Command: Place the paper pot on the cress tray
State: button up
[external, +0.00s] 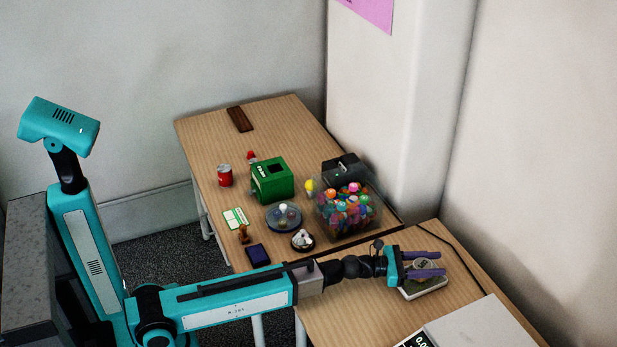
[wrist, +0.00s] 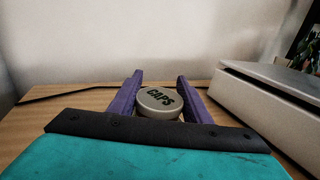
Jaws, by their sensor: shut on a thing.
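My gripper (external: 424,264) has its two purple fingers shut on a round, pale grey pot marked CAPS (wrist: 159,99). In the external view the pot (external: 423,266) shows between the fingers. Its lettered top faces up, and its sides are mostly hidden. I see nothing else that looks like a paper pot. A small white-rimmed tray (external: 427,292) with a dark greenish inside, which looks like the cress tray, lies on the near table under the fingers. The pot is over the tray; I cannot tell whether they touch. The tray does not show in the wrist view.
A pale grey scale-like device (external: 478,325) stands right of the tray and shows large at right in the wrist view. A clear bin of colourful capsules (external: 348,212), a green box (external: 272,180) and a red can (external: 225,175) stand on the far table. A dark cable runs behind the gripper.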

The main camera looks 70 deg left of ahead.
aim_at(412, 262)
jog(key=shift+f, duration=0.35)
jog(key=o, duration=1.1)
jog(key=shift+r, duration=0.2)
jog(key=shift+v, duration=2.65)
jog(key=shift+r+p, duration=0.15)
jog(key=shift+p, duration=1.05)
jog(key=p+v, duration=0.1)
jog(key=p, duration=0.6)
jog(key=shift+s+a, duration=0.15)
jog(key=shift+s, duration=0.25)
jog(key=shift+s+p, duration=0.15)
jog(key=shift+p, duration=0.2)
